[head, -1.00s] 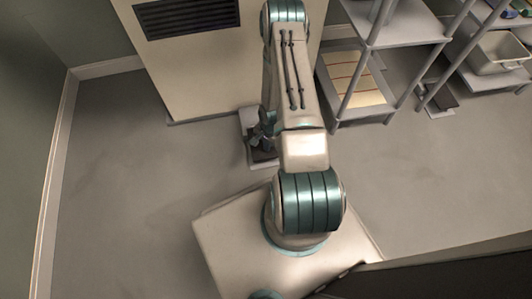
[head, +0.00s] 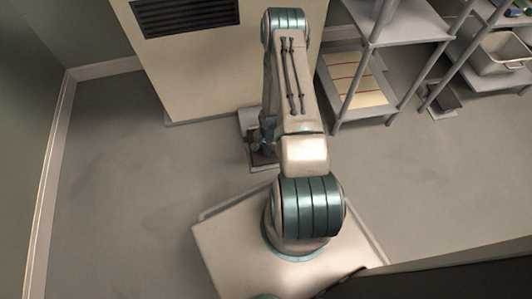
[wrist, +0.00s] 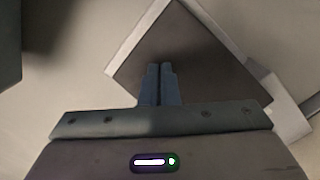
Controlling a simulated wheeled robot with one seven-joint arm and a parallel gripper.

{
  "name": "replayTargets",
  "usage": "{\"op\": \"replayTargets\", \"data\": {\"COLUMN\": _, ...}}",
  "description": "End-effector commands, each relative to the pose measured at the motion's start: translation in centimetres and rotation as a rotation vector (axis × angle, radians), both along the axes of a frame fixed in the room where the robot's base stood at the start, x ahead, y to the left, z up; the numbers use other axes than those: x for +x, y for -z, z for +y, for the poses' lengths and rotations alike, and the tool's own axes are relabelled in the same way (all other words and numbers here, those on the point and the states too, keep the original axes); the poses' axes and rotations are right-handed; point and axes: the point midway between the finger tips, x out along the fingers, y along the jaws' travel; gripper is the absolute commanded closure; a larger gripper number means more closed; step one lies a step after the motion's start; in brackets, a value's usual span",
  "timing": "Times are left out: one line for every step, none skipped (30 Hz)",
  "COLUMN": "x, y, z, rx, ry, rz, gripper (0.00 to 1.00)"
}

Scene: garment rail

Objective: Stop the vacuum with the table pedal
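A floor pedal with a dark, flat pad and a pale frame (head: 247,117) sits on the floor in front of the pale cabinet, partly hidden behind my arm in the head view. In the wrist view its dark pad (wrist: 205,65) fills the upper middle, with the pale rim around it. My gripper (wrist: 161,68) has its two blue-grey fingers close together with nothing between them. The fingertips lie over the pad; I cannot tell whether they touch it. In the head view my gripper (head: 259,142) shows only in part at the pedal.
The cabinet (head: 185,75) with a dark vent stands behind the pedal. A grey shelf rack (head: 400,28) stands to the right. A second dark pedal-like item (head: 441,98) lies on the floor between the racks.

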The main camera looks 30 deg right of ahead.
Motion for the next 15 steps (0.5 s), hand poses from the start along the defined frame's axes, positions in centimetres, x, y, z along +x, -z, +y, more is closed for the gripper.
{"op": "replayTargets", "data": {"x": 0.2, "y": -0.1, "z": -0.7, "rx": -0.003, "ry": 0.006, "rz": 0.000, "gripper": 1.00}}
{"op": "replayTargets", "data": {"x": 0.4, "y": -0.2, "z": -1.1, "rx": -0.004, "ry": 0.007, "rz": -0.001, "gripper": 1.00}}
{"op": "replayTargets", "data": {"x": 0.8, "y": -0.4, "z": -1.6, "rx": -0.005, "ry": 0.007, "rz": -0.004, "gripper": 1.00}}
{"op": "replayTargets", "data": {"x": 1.0, "y": -0.6, "z": -2.0, "rx": -0.006, "ry": 0.008, "rz": -0.004, "gripper": 1.00}}
{"op": "replayTargets", "data": {"x": 1.2, "y": -0.7, "z": -2.3, "rx": -0.006, "ry": 0.009, "rz": -0.004, "gripper": 1.00}}
{"op": "replayTargets", "data": {"x": 1.3, "y": -0.8, "z": -2.6, "rx": -0.006, "ry": 0.008, "rz": -0.004, "gripper": 1.00}}
{"op": "replayTargets", "data": {"x": 1.4, "y": -0.8, "z": -2.8, "rx": -0.005, "ry": 0.007, "rz": -0.004, "gripper": 1.00}}
{"op": "replayTargets", "data": {"x": 1.4, "y": -0.9, "z": -2.8, "rx": -0.005, "ry": 0.007, "rz": -0.004, "gripper": 1.00}}
{"op": "replayTargets", "data": {"x": 1.4, "y": -0.9, "z": -2.8, "rx": -0.005, "ry": 0.006, "rz": -0.003, "gripper": 1.00}}
{"op": "replayTargets", "data": {"x": 1.4, "y": -0.9, "z": -2.8, "rx": -0.005, "ry": 0.006, "rz": -0.005, "gripper": 1.00}}
{"op": "replayTargets", "data": {"x": 1.4, "y": -0.9, "z": -2.8, "rx": -0.005, "ry": 0.006, "rz": -0.005, "gripper": 1.00}}
{"op": "replayTargets", "data": {"x": 1.4, "y": -0.9, "z": -2.8, "rx": -0.006, "ry": 0.006, "rz": -0.005, "gripper": 1.00}}
{"op": "replayTargets", "data": {"x": 1.4, "y": -0.9, "z": -2.8, "rx": -0.006, "ry": 0.006, "rz": -0.005, "gripper": 1.00}}
{"op": "replayTargets", "data": {"x": 1.4, "y": -0.9, "z": -2.8, "rx": -0.006, "ry": 0.006, "rz": -0.006, "gripper": 1.00}}
{"op": "replayTargets", "data": {"x": 1.5, "y": -1.0, "z": -2.8, "rx": -0.007, "ry": 0.006, "rz": -0.006, "gripper": 1.00}}
